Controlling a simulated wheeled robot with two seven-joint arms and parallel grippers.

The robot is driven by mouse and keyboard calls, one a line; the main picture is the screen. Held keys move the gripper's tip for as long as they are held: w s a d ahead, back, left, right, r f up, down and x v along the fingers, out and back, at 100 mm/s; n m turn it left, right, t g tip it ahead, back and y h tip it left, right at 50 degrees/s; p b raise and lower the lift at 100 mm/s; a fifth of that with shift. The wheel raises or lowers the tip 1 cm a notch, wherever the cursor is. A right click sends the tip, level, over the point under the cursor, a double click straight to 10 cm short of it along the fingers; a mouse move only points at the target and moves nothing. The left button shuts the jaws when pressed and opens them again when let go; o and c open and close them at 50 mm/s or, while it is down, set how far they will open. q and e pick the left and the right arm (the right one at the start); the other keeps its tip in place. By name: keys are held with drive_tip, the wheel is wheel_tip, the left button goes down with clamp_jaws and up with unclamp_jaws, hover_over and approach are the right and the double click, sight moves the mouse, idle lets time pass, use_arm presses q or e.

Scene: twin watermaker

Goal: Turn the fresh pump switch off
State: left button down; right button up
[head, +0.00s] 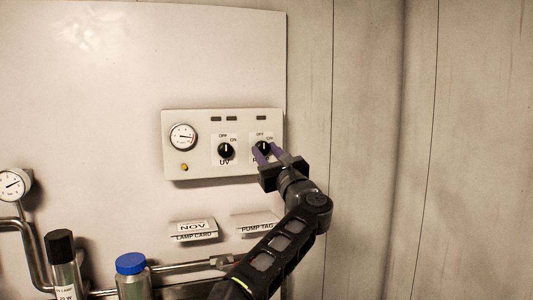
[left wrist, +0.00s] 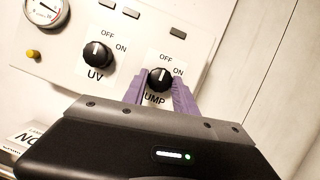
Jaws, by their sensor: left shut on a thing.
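The pump switch (head: 264,147) is a black round knob at the right end of the control panel, with OFF above and ON at its upper right. It also shows in the left wrist view (left wrist: 160,78). Its pale pointer mark is small and leans roughly upward; I cannot tell its exact setting. My left gripper (head: 266,151) has its purple fingers on either side of this knob, shut on it from below. The fingers (left wrist: 162,88) partly hide the label, leaving "UMP" readable. My right gripper is not in view.
A UV knob (head: 226,151) sits left of the pump knob on the panel (head: 200,171), with a gauge (head: 183,137) and a yellow button (head: 184,167). Below are a lamp card (head: 193,228) and a pump tag (head: 257,220). Pipes and a blue-capped bottle (head: 131,264) stand lower left.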

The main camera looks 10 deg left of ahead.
use_arm(q)
drive_tip(key=c, duration=1)
unclamp_jaws()
drive_tip(key=shift+s+d+f+b, duration=0.25)
drive_tip(key=shift+s+f+b, duration=0.05)
drive_tip(key=shift+b, duration=0.25)
drive_tip(key=b+v, duration=0.4)
drive_tip(key=v, duration=0.3)
drive_tip(key=shift+r+b, duration=0.2)
drive_tip(key=shift+b, duration=0.2)
